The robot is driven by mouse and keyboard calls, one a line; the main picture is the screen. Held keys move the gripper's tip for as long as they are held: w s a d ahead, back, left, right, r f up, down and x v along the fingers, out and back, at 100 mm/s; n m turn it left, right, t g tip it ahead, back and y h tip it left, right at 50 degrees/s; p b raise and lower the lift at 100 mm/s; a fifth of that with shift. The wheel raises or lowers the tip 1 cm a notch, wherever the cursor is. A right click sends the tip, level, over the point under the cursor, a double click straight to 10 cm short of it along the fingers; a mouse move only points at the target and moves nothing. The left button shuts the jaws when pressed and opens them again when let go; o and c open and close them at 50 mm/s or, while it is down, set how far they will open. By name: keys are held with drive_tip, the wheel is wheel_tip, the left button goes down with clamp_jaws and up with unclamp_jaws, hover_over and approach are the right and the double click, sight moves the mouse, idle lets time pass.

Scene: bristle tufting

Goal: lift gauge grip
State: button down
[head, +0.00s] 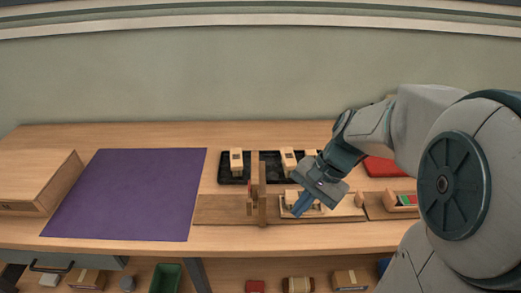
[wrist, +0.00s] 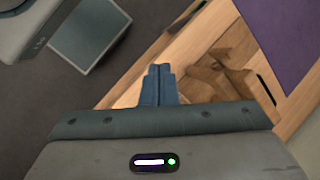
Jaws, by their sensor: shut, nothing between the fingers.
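My gripper (head: 300,210) is shut and empty, pointing down at the right-middle of the bench in the head view. Its closed blue fingers also show in the wrist view (wrist: 159,72). Below or behind it, a pale fixture (head: 288,207) sits on a long wooden board (head: 225,210), partly hidden by the fingers. I cannot tell whether they touch. An upright wooden post (head: 262,200) stands on the board to the left, with a thinner upright piece beside it. A small wooden peg (head: 360,201) stands to the right. I cannot tell which piece is the gauge grip.
A black tray (head: 228,177) with several pale blocks lies behind the board. A purple mat (head: 130,195) and wooden box (head: 40,180) are at left. A red pad (head: 380,168) and small box with coloured pieces (head: 402,203) are near my arm. The purple mat is bare.

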drive_tip(key=w+f+m+y, duration=0.2)
drive_tip(key=w+m+y, duration=0.3)
drive_tip(key=w, duration=0.2)
drive_tip(key=m+t+y, duration=0.1)
drive_tip(key=m+y, duration=0.3)
drive_tip(key=m, duration=0.2)
approach(264, 186)
drive_tip(key=r, duration=0.2)
drive_tip(key=shift+s+d+f, duration=0.1)
drive_tip(key=shift+f, duration=0.15)
drive_tip(key=p+x, duration=0.1)
drive_tip(key=x, duration=0.9)
drive_tip(key=shift+r, duration=0.15)
